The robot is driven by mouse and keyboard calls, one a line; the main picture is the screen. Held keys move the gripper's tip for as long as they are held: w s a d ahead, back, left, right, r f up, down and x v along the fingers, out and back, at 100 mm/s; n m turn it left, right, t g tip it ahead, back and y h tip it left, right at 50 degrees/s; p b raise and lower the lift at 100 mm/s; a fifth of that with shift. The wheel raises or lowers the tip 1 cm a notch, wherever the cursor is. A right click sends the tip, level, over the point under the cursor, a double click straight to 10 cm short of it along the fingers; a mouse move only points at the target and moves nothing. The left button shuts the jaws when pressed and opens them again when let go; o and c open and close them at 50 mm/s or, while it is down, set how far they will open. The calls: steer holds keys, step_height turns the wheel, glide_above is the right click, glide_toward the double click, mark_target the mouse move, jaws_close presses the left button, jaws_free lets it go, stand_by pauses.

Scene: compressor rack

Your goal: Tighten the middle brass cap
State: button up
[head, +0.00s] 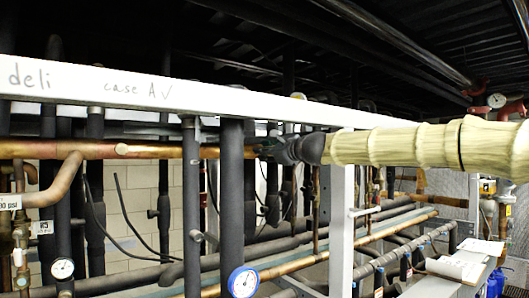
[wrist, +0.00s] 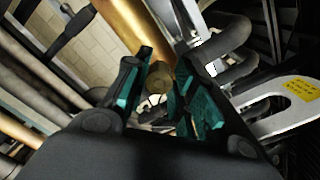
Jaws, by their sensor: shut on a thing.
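A brass cap (wrist: 158,78) on a copper pipe (wrist: 122,24) sits between the teal-lined fingers of my gripper (wrist: 162,70) in the wrist view. My gripper is shut on this cap. In the head view my gripper (head: 266,150) reaches in from the right at the copper pipe (head: 70,149), below the white beam, and hides the cap it holds. Another brass cap (head: 122,149) shows on the same pipe to the left, apart from my gripper. How far the held cap is screwed on cannot be told.
A white beam (head: 230,104) with handwriting runs just above the pipe. Dark insulated vertical pipes (head: 232,190) stand close to my gripper. Gauges (head: 243,281) are at the bottom. In the wrist view, a pale slotted bracket (wrist: 285,112) with a yellow label lies to the right.

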steer(key=shift+f, duration=0.3)
steer(key=o, duration=0.9)
steer(key=shift+c, duration=0.2)
steer(key=shift+o, duration=0.8)
steer(key=shift+r, duration=0.2)
steer(key=shift+s, duration=0.1)
steer(key=shift+d, duration=0.1)
steer(key=v, duration=1.2)
